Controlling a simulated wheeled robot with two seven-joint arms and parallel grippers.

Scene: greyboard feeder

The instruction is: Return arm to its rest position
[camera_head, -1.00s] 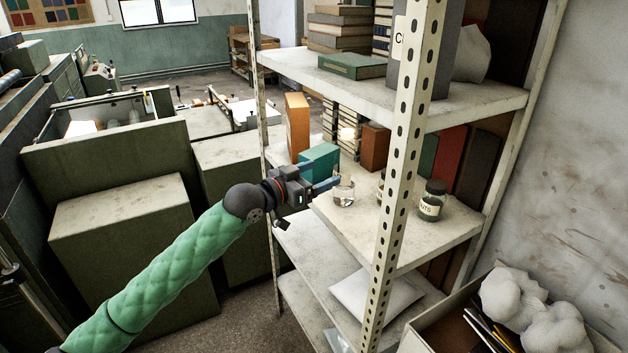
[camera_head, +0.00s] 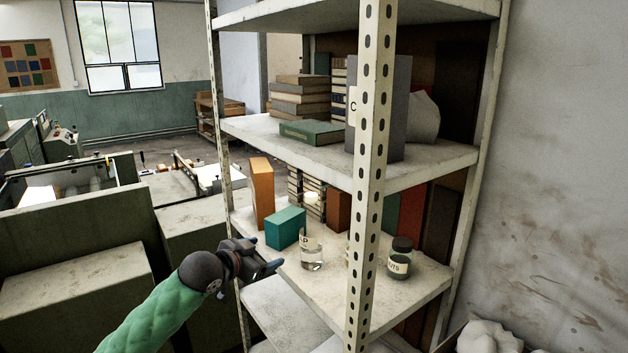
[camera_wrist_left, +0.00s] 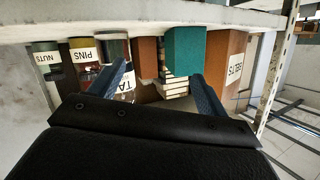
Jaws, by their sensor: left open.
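My left gripper (camera_head: 268,257) is in the head view at the left front edge of the middle shelf. Its arm, in a green quilted sleeve, comes in from the lower left. The gripper is open with nothing between its fingers; the left wrist view shows both blue fingers (camera_wrist_left: 162,88) spread apart. A teal box (camera_head: 286,228) stands just beyond the fingers, and a clear glass jar (camera_head: 312,256) stands to their right. The teal box also shows in the left wrist view (camera_wrist_left: 184,52). My right gripper is not in view.
The metal shelf unit has a perforated front post (camera_head: 369,150) right of the jar. A dark-lidded jar (camera_head: 400,260) stands behind the post on the shelf (camera_head: 330,285). An orange box (camera_head: 262,193) stands at the left. Grey-green cabinets (camera_head: 90,245) fill the left side.

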